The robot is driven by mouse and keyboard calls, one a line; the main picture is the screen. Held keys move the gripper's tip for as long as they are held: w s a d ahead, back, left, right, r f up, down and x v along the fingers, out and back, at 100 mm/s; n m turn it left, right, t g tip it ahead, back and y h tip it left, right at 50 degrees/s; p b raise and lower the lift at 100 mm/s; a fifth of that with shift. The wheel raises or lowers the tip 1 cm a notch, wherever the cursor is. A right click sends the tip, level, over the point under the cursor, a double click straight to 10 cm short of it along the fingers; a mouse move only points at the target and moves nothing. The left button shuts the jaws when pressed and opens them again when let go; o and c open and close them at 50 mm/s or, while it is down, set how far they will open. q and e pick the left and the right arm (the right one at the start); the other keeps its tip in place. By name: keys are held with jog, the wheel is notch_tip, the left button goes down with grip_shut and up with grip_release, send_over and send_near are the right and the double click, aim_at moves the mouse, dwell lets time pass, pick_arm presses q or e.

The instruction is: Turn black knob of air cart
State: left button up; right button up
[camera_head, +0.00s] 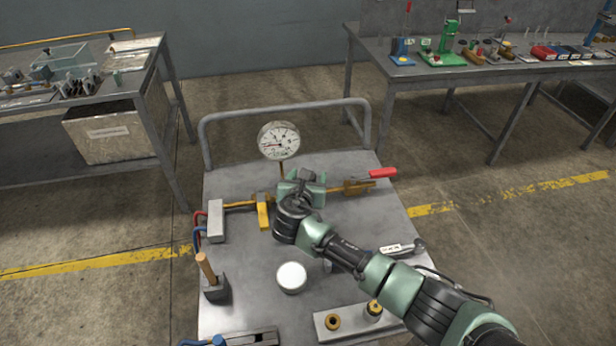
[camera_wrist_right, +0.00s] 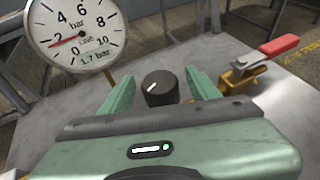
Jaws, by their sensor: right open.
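The black knob (camera_wrist_right: 160,90) with a white pointer line stands between the two green fingers of my right gripper (camera_wrist_right: 160,80) in the wrist view. The fingers are open, one on each side, with a visible gap around the knob. In the head view my right gripper (camera_head: 303,182) hangs over the middle of the air cart (camera_head: 250,285) and largely hides the knob. A round pressure gauge (camera_head: 279,141) stands behind it; in the wrist view the gauge (camera_wrist_right: 75,32) shows a red needle near 2 and the label 1.7 bar. My left gripper is not in view.
A brass valve with a red lever (camera_head: 382,173) is right of the gripper, a yellow lever (camera_head: 263,212) left. A white round cap (camera_head: 291,277), a wooden-handled tool (camera_head: 206,268) and a fittings tray (camera_head: 345,325) lie nearer. The cart has a rear rail (camera_head: 285,108).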

jog(key=v, duration=0.7)
jog(key=shift+s, duration=0.35)
jog(key=shift+r, duration=0.15)
